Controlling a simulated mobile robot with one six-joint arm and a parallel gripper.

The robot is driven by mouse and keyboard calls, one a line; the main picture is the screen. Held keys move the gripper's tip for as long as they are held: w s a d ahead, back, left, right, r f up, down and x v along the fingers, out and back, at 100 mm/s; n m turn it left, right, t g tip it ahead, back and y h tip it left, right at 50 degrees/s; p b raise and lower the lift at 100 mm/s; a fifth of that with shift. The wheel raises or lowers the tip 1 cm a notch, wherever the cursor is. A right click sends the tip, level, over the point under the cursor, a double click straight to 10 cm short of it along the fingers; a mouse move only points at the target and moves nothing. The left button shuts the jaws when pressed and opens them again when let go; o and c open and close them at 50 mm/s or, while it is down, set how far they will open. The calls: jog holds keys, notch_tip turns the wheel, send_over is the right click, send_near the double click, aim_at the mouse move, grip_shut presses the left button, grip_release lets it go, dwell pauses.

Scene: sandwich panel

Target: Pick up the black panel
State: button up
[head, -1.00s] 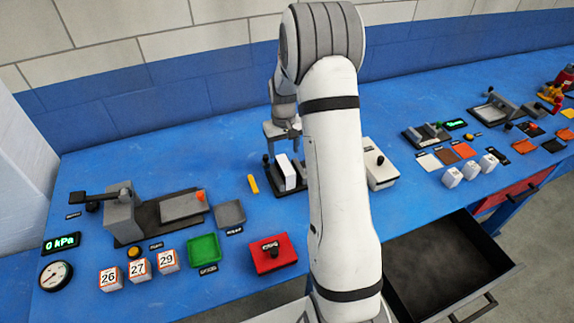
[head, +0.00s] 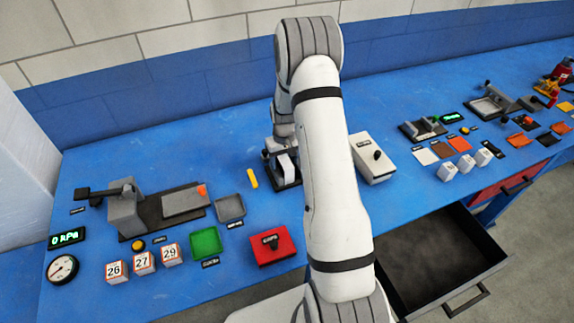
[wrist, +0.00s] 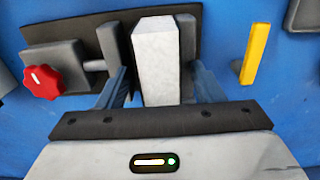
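My gripper (head: 281,158) is low over a dark clamp fixture near the middle of the bench. The wrist view shows its two fingers (wrist: 160,88) open, one on each side of an upright white block (wrist: 157,60), with a gap on both sides. The block stands between grey jaws of the fixture (wrist: 63,54), which has a red knob (wrist: 41,82). I cannot clearly pick out a black panel.
A yellow stick (wrist: 256,54) lies right of the fixture in the wrist view. A white box with a black knob (head: 368,166) and a red box (head: 272,246) stand nearby. An open drawer (head: 440,260) juts out at the front right. Numbered cubes (head: 145,262) stand front left.

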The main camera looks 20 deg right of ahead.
jog(key=c, duration=1)
